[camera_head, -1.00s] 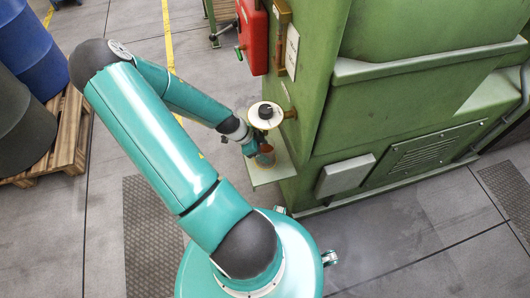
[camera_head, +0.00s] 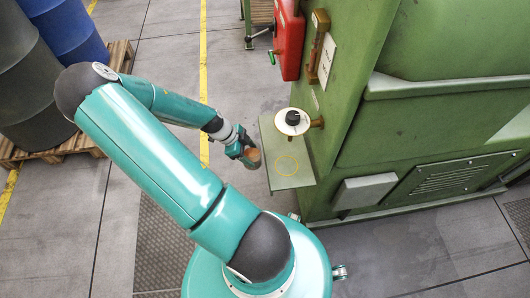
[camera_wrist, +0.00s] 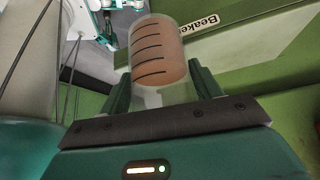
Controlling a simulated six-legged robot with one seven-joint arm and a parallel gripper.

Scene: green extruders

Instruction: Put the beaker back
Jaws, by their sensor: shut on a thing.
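My gripper (camera_head: 245,149) is shut on the beaker (camera_head: 253,158), just left of the small green shelf's edge in the head view. In the wrist view the beaker (camera_wrist: 158,52) is a clear cylinder with brown contents and dark graduation lines, between my two green fingers (camera_wrist: 161,88). A white label reading "Beaker", partly cut off (camera_wrist: 207,19), is on a green surface behind it. The green shelf (camera_head: 297,181) bears an empty yellow circle (camera_head: 287,165). The beaker is apart from the shelf.
A red box (camera_head: 289,42) hangs farther back. Blue and grey drums (camera_head: 66,30) stand on a pallet (camera_head: 122,52) at left. Floor between is clear.

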